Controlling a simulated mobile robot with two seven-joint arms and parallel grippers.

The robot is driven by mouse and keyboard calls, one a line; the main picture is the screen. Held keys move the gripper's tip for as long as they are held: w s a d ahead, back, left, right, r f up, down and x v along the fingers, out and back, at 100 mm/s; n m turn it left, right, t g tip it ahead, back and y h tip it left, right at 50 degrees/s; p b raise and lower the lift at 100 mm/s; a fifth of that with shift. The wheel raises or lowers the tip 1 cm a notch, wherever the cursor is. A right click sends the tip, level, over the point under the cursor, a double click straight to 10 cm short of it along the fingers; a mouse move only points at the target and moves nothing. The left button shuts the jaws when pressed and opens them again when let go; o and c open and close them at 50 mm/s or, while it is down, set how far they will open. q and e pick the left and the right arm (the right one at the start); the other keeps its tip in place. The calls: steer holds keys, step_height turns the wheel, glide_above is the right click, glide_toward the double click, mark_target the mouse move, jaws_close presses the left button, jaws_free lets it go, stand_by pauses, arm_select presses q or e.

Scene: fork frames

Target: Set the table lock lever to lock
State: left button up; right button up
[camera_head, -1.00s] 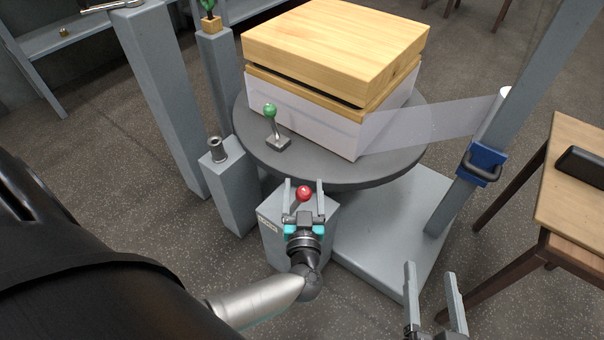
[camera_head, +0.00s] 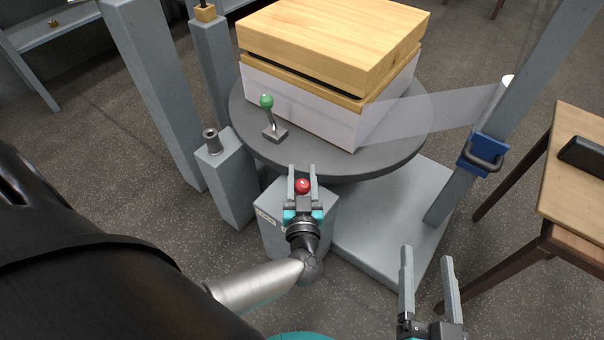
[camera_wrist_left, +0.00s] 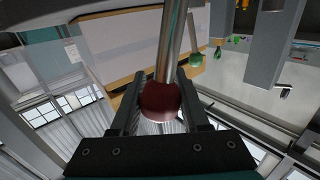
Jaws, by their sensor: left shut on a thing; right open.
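A lever with a red ball knob (camera_head: 303,186) rises from a grey box (camera_head: 270,235) in front of the round turntable (camera_head: 290,158). My left gripper (camera_head: 302,172) is shut on the red knob. In the left wrist view the red knob (camera_wrist_left: 160,101) sits between its two fingers, with the metal lever rod (camera_wrist_left: 172,45) running away from it. A pale label (camera_head: 265,218) is on the box, too small to read. The lever's base is hidden by my gripper. My right gripper (camera_head: 426,255) is open and empty at the lower right.
A second lever with a green knob (camera_head: 267,101) stands on the turntable beside a wooden-lidded white box (camera_head: 300,105). A clear film runs from the box to a roll on a grey column (camera_head: 545,65). A wooden table (camera_head: 570,180) is at the right.

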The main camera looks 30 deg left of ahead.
arm_select(q)
jaws_close()
stand_by(0.8)
